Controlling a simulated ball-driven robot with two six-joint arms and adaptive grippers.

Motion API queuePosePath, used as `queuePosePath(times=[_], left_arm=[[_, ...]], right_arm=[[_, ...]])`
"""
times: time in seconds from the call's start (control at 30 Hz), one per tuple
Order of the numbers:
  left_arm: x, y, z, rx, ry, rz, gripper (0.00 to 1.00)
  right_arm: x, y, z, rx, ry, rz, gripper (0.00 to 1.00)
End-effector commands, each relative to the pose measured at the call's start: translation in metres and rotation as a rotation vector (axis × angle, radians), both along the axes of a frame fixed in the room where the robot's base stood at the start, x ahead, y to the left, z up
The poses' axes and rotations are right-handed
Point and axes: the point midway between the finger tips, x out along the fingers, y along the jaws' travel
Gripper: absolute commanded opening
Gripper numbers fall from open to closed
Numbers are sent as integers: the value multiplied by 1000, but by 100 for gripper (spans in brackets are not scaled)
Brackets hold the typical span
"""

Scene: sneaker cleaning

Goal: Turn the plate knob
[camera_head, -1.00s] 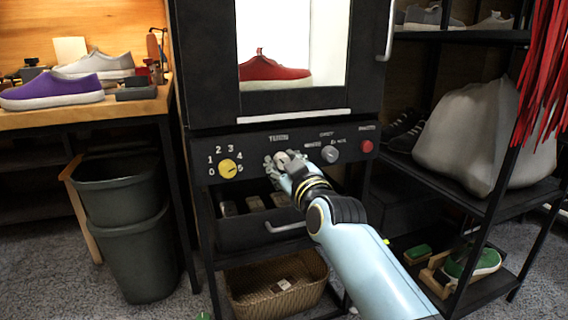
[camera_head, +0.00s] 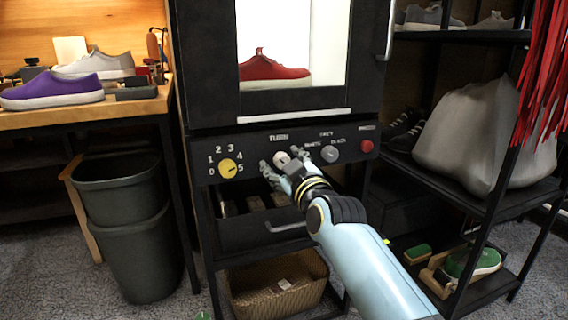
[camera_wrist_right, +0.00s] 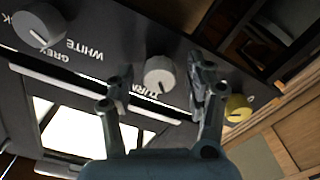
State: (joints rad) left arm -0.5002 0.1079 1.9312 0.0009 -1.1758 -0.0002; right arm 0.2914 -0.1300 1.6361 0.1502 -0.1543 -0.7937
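A round pale knob under the label TURN (camera_head: 281,158) sits on the dark control panel (camera_head: 245,145) of the cabinet. It also shows in the right wrist view (camera_wrist_right: 159,77), facing the camera between the fingers. My right gripper (camera_head: 280,163) is open in front of this knob, with one finger on each side. In the right wrist view, gaps show between the knob and both fingers. Whether the fingertips reach as deep as the knob is hard to tell. My left gripper is not in view.
A yellow numbered dial (camera_head: 228,168) lies left of the knob. A grey knob (camera_head: 330,153) and a red button (camera_head: 367,146) lie to its right. A drawer with a handle (camera_head: 286,227) is below the panel. A red shoe (camera_head: 272,70) stands behind the cabinet's window.

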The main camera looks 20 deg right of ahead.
Motion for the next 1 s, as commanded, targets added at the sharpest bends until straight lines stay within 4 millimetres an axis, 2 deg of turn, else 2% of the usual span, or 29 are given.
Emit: queuePosePath(times=[0.17,0.27,0.7,0.83,1.0], left_arm=[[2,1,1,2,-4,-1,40],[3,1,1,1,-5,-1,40],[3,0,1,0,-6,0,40],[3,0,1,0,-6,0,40],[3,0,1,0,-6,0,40]], right_arm=[[-2,0,0,0,0,0,55],[-11,0,-1,2,1,0,55],[-100,-3,-1,2,2,0,55],[-115,-4,-1,2,1,0,55],[-120,-4,0,1,0,0,55]])
